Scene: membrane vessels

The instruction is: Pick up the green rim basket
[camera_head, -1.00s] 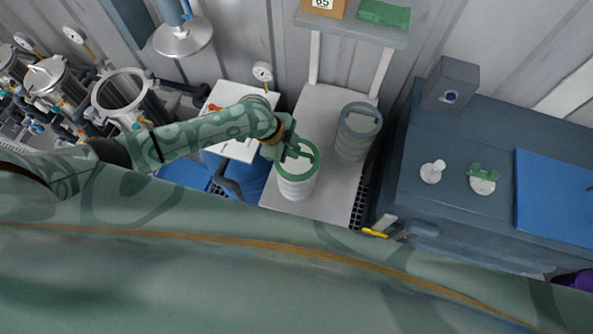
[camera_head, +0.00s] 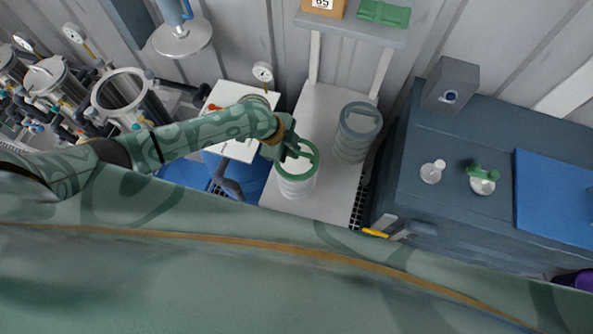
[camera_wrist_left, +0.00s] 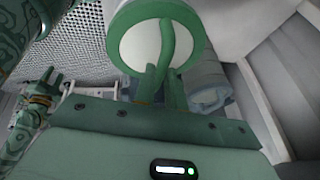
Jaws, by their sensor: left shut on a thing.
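The green rim basket (camera_head: 297,183) is a pale cylinder with a green rim and a green handle bar across its top. It stands upright at the left front of the light grey bench in the head view. My left gripper (camera_head: 300,152) is shut on its handle at the rim's far side. In the left wrist view the basket's green rim (camera_wrist_left: 198,40) and pale top fill the upper middle, with the left gripper (camera_wrist_left: 160,78) closed on the handle. I cannot tell whether its base touches the bench.
A grey-rimmed basket (camera_head: 355,135) stands close to the right on the same bench (camera_head: 325,195). A shelf (camera_head: 352,30) on posts is behind. A dark cabinet (camera_head: 450,205) with small items is on the right. Metal vessels (camera_head: 125,95) stand at the left.

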